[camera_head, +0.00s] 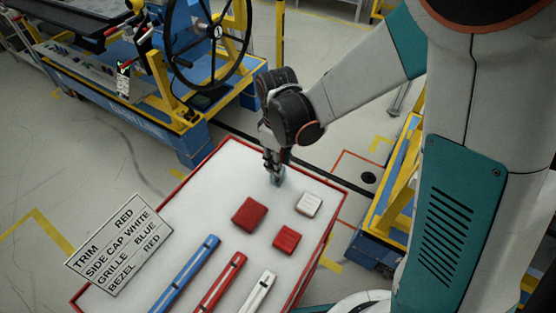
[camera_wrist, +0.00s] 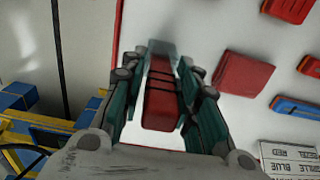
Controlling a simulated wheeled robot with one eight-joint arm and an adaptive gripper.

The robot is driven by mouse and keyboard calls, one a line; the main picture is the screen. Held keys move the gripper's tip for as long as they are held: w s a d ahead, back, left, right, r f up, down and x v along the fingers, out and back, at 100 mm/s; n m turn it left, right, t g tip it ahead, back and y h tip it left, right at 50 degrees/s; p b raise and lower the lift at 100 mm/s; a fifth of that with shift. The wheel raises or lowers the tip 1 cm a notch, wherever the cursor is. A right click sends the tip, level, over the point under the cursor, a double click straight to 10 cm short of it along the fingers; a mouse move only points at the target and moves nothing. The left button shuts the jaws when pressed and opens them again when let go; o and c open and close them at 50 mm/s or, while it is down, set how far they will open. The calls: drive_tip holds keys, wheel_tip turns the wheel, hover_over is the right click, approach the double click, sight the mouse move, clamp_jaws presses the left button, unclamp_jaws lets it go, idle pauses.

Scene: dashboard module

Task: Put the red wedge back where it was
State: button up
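A narrow red block, seemingly the red wedge (camera_wrist: 160,108), lies between the two fingers of my gripper (camera_wrist: 163,75) in the wrist view. The fingers close against its sides, and dark bands cross it. In the head view my gripper (camera_head: 275,172) points down over the far part of the white tabletop (camera_head: 225,180). The held piece cannot be made out there, and I cannot tell whether it touches the surface. A larger red square block (camera_head: 249,214) lies nearby, also seen in the wrist view (camera_wrist: 243,73). A smaller red block (camera_head: 287,238) lies beside it.
A white block (camera_head: 309,204) sits to the right of my gripper. Blue (camera_head: 185,273), red (camera_head: 220,283) and white (camera_head: 258,293) bars lie at the front. A label card (camera_head: 119,245) covers the left side. The table has a red rim (camera_head: 323,247).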

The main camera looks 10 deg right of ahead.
idle(0.3)
wheel_tip(320, 180, up, 12)
drive_tip(key=p, duration=0.3)
drive_tip(key=shift+r, duration=0.2)
